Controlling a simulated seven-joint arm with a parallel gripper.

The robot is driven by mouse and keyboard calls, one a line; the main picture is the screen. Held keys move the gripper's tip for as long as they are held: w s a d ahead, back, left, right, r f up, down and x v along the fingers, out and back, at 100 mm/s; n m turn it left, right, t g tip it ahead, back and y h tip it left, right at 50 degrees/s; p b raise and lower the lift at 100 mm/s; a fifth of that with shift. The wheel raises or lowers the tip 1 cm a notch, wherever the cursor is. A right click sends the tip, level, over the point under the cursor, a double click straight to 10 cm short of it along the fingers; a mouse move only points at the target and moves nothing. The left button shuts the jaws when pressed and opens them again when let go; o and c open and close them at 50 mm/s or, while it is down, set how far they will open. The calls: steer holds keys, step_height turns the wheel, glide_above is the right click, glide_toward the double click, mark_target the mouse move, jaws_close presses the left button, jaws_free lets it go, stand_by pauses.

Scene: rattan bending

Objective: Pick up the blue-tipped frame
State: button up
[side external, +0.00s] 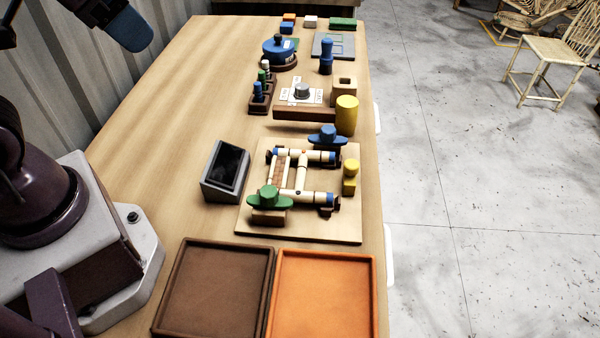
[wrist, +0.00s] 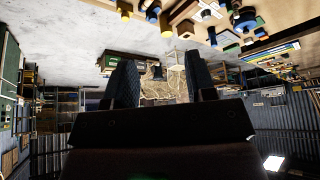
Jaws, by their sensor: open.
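The blue-tipped frame (side external: 302,172) is made of cream rods with blue ends at the right and a brown-wrapped section at the left. It lies on a pale wooden board (side external: 345,232) in the side external view, between a green-handled clamp (side external: 268,197) and a blue-handled clamp (side external: 327,137). Whether the clamps press on it is unclear. In the wrist view my gripper (wrist: 160,80) is open, with two dark textured fingers apart and nothing between them. It points across the room, away from the frame. I cannot identify the frame with certainty in the wrist view.
A brown tray (side external: 180,290) and an orange tray (side external: 376,300) sit empty at the near end. A dark-screened box (side external: 225,168) stands left of the board. A yellow cylinder (side external: 346,115) and a dial block (side external: 290,112) stand behind. The table's left side is mostly clear.

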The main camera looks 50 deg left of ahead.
steer(key=n+g, duration=0.6)
steer(key=n, duration=0.3)
glide_toward(301, 171)
step_height(301, 171, down, 10)
steer(key=shift+s+r, duration=0.15)
steer(key=shift+r, duration=0.05)
